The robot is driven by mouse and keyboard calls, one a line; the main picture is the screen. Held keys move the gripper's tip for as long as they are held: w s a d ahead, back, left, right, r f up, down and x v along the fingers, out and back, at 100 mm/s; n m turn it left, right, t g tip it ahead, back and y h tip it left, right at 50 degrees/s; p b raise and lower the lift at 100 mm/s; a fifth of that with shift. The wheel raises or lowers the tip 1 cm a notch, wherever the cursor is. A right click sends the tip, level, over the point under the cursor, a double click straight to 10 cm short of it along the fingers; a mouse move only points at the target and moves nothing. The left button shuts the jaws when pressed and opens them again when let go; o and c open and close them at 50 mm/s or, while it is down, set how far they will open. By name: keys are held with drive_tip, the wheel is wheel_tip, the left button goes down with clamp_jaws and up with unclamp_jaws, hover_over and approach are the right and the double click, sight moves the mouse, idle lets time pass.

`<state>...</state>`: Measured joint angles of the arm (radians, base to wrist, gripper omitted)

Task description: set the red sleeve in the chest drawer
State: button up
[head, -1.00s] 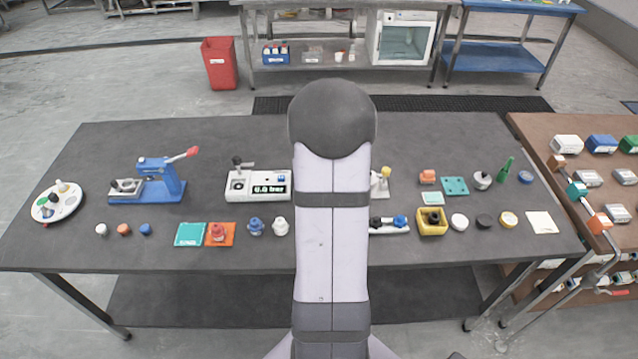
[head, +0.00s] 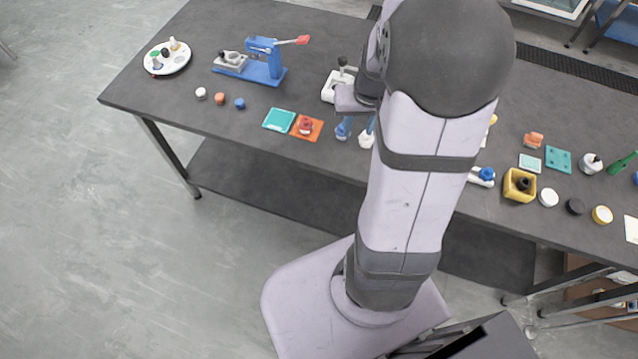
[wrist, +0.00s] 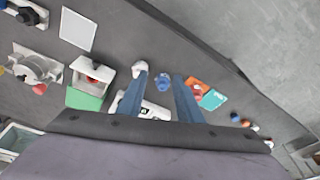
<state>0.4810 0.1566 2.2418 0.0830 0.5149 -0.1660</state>
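A red knob-like piece (head: 306,124), likely the red sleeve, stands on an orange plate (head: 317,135) on the dark table. It also shows in the wrist view (wrist: 198,94), right of my fingers. My gripper (wrist: 159,75) is open, its blue fingers apart above the table, with nothing seen held. A blue piece (wrist: 163,83) shows between the fingers, below them. In the wrist view a white open-topped box (wrist: 105,72) with something red inside lies left; I cannot tell whether it is the chest drawer. My arm hides the table's middle in the head view.
A teal plate (head: 279,119) adjoins the orange plate. A blue press (head: 265,65) and a round white tray (head: 167,57) stand further left. A yellow box (head: 519,185) and several small caps lie to the right.

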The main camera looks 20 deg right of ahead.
drive_tip(key=s+a+n+g, duration=0.1)
drive_tip(key=s+a+n, duration=0.1)
drive_tip(key=s+a, duration=0.3)
drive_tip(key=s+a+n+g, duration=0.1)
drive_tip(key=s+a+n, duration=0.1)
drive_tip(key=s+a, duration=0.4)
drive_tip(key=a, duration=0.5)
drive_tip(key=shift+s+y, duration=0.15)
drive_tip(key=shift+y, duration=0.25)
drive_tip(key=shift+f, duration=0.1)
wheel_tip(320, 180, down, 42)
drive_tip(key=b, duration=4.2)
